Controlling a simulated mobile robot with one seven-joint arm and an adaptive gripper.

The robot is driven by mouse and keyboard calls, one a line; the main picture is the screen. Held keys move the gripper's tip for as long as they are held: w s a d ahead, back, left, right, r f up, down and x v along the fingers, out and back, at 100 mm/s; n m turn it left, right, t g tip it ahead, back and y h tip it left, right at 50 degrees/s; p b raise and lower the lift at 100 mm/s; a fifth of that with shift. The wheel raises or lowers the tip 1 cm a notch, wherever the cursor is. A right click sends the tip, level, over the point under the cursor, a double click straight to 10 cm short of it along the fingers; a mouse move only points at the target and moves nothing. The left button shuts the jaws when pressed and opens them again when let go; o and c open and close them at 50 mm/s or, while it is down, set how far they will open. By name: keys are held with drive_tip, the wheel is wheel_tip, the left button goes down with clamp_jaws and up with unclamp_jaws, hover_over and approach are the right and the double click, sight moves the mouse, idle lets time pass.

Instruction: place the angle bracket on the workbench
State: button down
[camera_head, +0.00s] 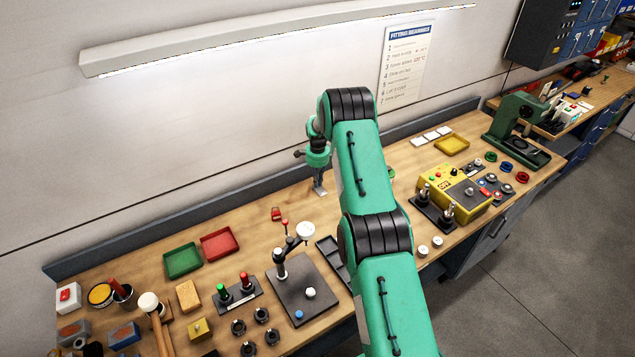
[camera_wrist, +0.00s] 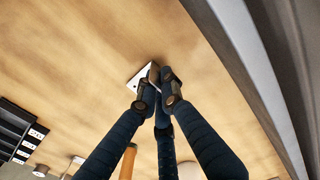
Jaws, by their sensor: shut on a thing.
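The angle bracket (camera_wrist: 141,77) is a small light-grey metal piece with a hole in its flange. In the wrist view my gripper (camera_wrist: 158,90) is shut on it, and the fingers hide part of it. In the head view my gripper (camera_head: 319,178) points down at the rear of the workbench (camera_head: 266,259), with the bracket (camera_head: 320,191) at its tips. The bracket is at or very close to the wooden top; I cannot tell whether it touches.
Bare wood surrounds the bracket. The back rail (camera_head: 225,198) runs behind it. A red tray (camera_head: 219,244), a green tray (camera_head: 183,261) and a black-based stand (camera_head: 303,290) are to the left and front. A yellow control box (camera_head: 456,193) stands to the right.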

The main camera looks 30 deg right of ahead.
drive_tip(key=shift+f, duration=0.15)
drive_tip(key=c, duration=1.9)
unclamp_jaws()
drive_tip(key=shift+c, duration=0.2)
wheel_tip(320, 180, up, 12)
drive_tip(key=b, duration=0.1)
drive_tip(key=shift+r, duration=0.25)
